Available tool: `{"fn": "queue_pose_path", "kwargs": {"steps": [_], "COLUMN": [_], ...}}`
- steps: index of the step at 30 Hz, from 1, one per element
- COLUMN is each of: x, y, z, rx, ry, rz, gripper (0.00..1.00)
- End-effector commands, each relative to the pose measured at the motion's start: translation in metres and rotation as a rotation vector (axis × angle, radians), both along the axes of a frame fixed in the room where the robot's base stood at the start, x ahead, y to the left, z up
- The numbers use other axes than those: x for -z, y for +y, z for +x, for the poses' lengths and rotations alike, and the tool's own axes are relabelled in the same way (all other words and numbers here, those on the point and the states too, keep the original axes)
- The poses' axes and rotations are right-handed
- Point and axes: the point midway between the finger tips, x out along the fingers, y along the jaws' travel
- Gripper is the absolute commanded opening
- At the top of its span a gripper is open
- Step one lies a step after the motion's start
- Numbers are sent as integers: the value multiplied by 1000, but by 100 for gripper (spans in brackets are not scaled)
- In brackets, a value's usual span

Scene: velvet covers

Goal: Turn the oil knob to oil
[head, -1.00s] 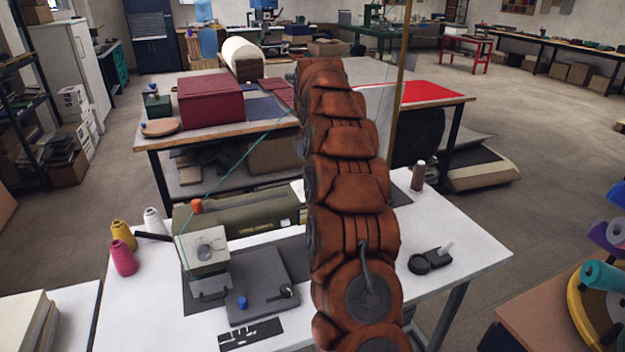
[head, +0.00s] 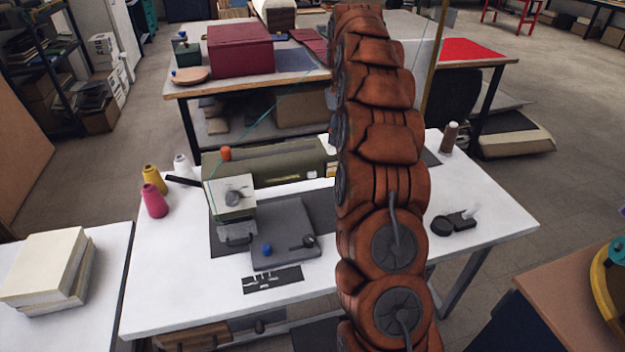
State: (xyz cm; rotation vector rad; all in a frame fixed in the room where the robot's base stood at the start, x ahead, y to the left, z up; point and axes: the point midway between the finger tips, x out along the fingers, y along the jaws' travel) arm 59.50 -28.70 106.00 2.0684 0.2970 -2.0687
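A sewing machine with an olive body (head: 278,165) and a pale head (head: 231,196) stands on a white table (head: 170,290). It carries an orange knob (head: 225,153) on top, a round grey dial (head: 235,198) on the head's front, and a blue knob (head: 267,249) and a dark lever-like knob (head: 309,241) on its grey plate (head: 285,225). No label is readable, so I cannot tell which is the oil knob. My brown padded arm rises in front of the table and hides the machine's right end. My gripper is not in view.
Pink (head: 154,201), yellow (head: 153,179) and white (head: 182,166) thread cones stand at the table's left. A brown spool (head: 449,137) and a small black device (head: 454,222) are at the right. Stacked pale blocks (head: 50,268) lie on a side table. The table's front left is clear.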

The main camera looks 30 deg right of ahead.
Motion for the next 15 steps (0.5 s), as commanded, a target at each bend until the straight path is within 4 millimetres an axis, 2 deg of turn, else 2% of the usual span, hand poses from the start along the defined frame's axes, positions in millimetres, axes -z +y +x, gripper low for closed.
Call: {"fn": "queue_pose_path", "kwargs": {"steps": [15], "x": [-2], "y": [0], "z": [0], "rx": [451], "ry": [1], "rz": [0], "gripper": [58]}}
